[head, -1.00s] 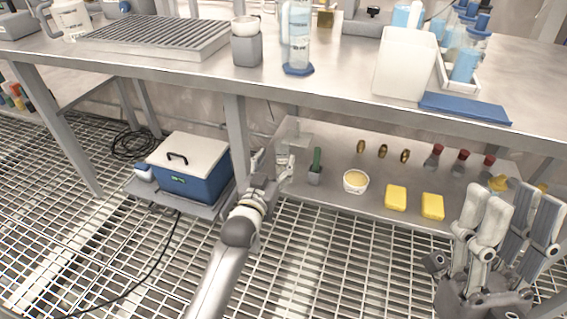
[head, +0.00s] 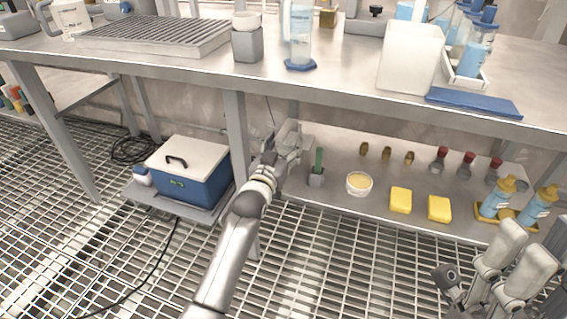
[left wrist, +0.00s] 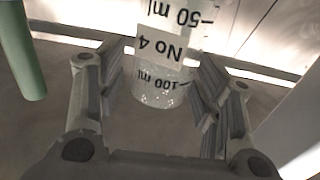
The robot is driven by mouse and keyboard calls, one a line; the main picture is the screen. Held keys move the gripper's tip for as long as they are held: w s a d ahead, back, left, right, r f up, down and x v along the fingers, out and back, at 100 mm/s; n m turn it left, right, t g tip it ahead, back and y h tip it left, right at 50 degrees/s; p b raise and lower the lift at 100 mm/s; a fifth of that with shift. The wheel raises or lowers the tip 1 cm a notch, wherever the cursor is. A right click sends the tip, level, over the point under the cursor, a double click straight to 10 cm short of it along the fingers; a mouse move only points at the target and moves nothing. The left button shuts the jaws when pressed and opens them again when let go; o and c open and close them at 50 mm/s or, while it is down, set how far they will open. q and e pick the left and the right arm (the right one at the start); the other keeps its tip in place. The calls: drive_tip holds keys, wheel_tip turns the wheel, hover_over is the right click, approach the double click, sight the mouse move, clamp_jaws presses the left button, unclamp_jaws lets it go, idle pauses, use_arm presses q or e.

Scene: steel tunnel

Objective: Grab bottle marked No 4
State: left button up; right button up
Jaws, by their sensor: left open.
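The clear container marked No 4 (left wrist: 160,50) has "100 ml" and "50 ml" marks, upside down in the left wrist view. Its lower end is between the two fingers of my left gripper (left wrist: 165,105), with a gap visible on the left side. In the head view my left gripper (head: 292,140) is at the left end of the lower shelf (head: 335,195), and the container is mostly hidden by it. The left fingers are open. My right gripper (head: 505,270) is at the lower right, partly cut off, with no object visible in it.
A green-handled item in a grey holder (head: 317,175) stands just right of my left gripper. A bowl (head: 359,184), yellow sponges (head: 400,200) and red-capped flasks (head: 466,162) stand further right. A table leg (head: 235,130) and a blue cooler (head: 195,185) are to the left.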

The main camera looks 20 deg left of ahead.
use_arm(q)
drive_tip(key=shift+c, duration=0.3)
clamp_jaws()
